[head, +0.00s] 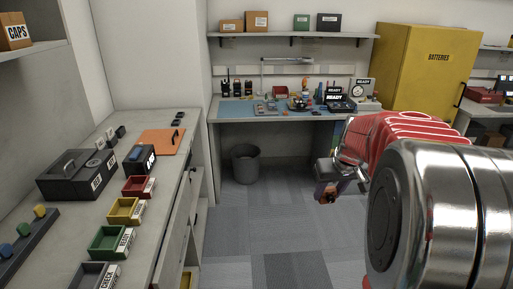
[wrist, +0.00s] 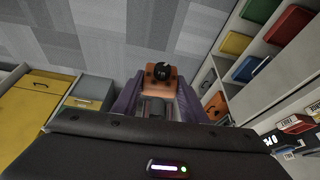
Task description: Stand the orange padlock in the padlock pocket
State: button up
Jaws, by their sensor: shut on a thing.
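My gripper (wrist: 158,96) is shut on the orange padlock (wrist: 153,82), which sits between its two fingers in the wrist view. The padlock has an orange body with a round black part on its front. In the head view my gripper (head: 325,183) hangs over the floor in front of the back workbench, and a little orange of the padlock (head: 331,190) shows at its tips. The padlock is clear of any surface. I cannot make out the padlock pocket in either view.
The left counter (head: 75,225) holds a black case (head: 75,178), an orange board (head: 160,142) and red, yellow and green bins (head: 108,241). The back workbench (head: 235,111) is crowded. A grey waste bin (head: 246,165) stands beneath it. A yellow cabinet (head: 428,65) is at right. The middle floor is free.

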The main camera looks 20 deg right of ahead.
jog(key=w+a+f+n, duration=0.1)
jog(key=w+a+f, duration=0.1)
jog(key=a, duration=0.7)
jog(key=w+a+f+n, duration=0.1)
jog(key=w+a+f, duration=0.2)
jog(key=a, duration=0.7)
jog(key=w+a+f+y, duration=0.1)
jog(key=w+a+f, duration=0.2)
jog(key=w+a, duration=0.3)
jog(key=a, duration=0.4)
jog(key=shift+w+n, duration=0.25)
jog(key=shift+n, duration=0.15)
jog(key=shift+d+f, duration=0.1)
